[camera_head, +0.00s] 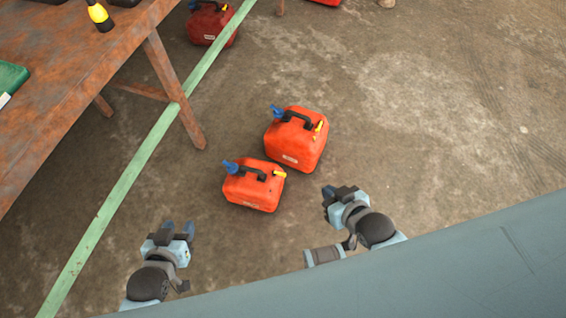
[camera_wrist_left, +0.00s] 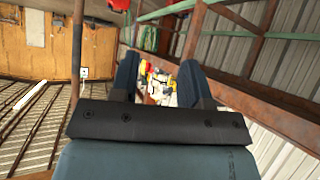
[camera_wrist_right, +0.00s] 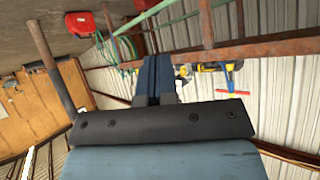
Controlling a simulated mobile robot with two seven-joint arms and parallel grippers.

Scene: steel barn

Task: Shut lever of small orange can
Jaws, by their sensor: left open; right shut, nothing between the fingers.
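The small orange can (camera_head: 254,189) stands upright on the concrete floor in the head view, with a blue spout, a black handle and a yellow lever (camera_head: 279,173) at its right end. A larger orange can (camera_head: 297,140) of the same kind stands just behind it to the right. My left gripper (camera_head: 180,229) is open and empty, in front of the small can to its left. My right gripper (camera_head: 327,194) is shut and empty, to the right of the small can and apart from it. Neither wrist view shows the small can clearly; both look across the barn.
A rusty table (camera_head: 70,75) stands at the left, with a yellow and black bottle (camera_head: 99,16) on it. A green beam (camera_head: 143,152) runs diagonally past its leg. Another red can (camera_head: 211,23) is at the back. The floor to the right is clear.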

